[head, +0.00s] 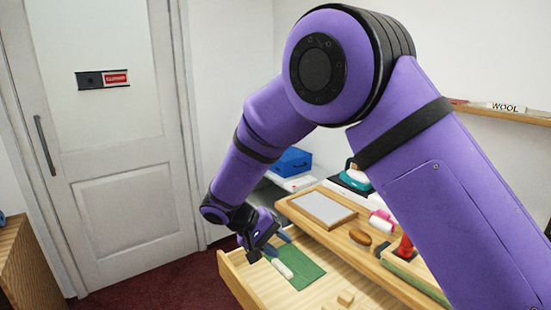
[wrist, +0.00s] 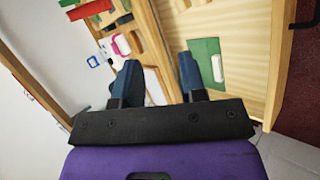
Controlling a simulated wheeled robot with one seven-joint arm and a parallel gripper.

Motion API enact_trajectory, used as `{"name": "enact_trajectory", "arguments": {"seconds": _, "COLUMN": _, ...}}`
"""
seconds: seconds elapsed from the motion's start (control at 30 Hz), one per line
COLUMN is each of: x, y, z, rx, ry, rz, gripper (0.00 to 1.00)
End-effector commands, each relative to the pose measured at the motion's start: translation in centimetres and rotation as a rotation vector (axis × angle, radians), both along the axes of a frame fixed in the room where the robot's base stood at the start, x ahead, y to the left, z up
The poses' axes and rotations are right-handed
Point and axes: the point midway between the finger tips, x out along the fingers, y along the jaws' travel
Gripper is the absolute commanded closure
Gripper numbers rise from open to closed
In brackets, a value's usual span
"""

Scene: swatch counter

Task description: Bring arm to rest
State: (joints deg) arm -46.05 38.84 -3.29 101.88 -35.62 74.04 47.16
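My gripper (head: 268,243) hangs at the end of my purple arm, near the left part of an open wooden drawer (head: 233,277). In the wrist view my gripper (wrist: 159,68) has its two dark blue fingers well apart with nothing between them. A green swatch (head: 305,270) lies in the drawer, with a white rounded bar (head: 282,268) at its left side. The swatch (wrist: 204,50) and the bar (wrist: 217,68) also show in the wrist view, to the right of the fingers. My arm hides part of the counter.
The wooden counter (head: 385,277) above the drawer bears a framed pale board (head: 322,208), a brown oval item (head: 360,237), a pink-and-white item (head: 381,222) and a red item (head: 405,246). A small wooden block (head: 345,298) lies in the drawer. A blue box (head: 291,162) stands behind. A closed door (head: 118,215) is left.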

Motion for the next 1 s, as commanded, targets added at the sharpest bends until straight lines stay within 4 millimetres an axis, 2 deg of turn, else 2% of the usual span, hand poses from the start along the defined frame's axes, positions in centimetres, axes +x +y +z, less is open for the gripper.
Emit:
{"name": "enact_trajectory", "arguments": {"seconds": 0.03, "x": 0.1, "y": -1.2, "z": 1.5, "rx": 0.029, "ry": 0.003, "rz": -0.017, "gripper": 0.62}}
{"name": "enact_trajectory", "arguments": {"seconds": 0.1, "x": 0.0, "y": -2.6, "z": 3.3, "rx": 0.068, "ry": 0.012, "rz": -0.034, "gripper": 0.62}}
{"name": "enact_trajectory", "arguments": {"seconds": 0.47, "x": -1.8, "y": -10.2, "z": 11.2, "rx": 0.265, "ry": 0.026, "rz": -0.104, "gripper": 0.62}}
{"name": "enact_trajectory", "arguments": {"seconds": 0.7, "x": -4.3, "y": -15.0, "z": 15.6, "rx": 0.393, "ry": 0.007, "rz": -0.133, "gripper": 0.62}}
{"name": "enact_trajectory", "arguments": {"seconds": 1.0, "x": -8.5, "y": -20.3, "z": 19.9, "rx": 0.542, "ry": -0.047, "rz": -0.151, "gripper": 0.62}}
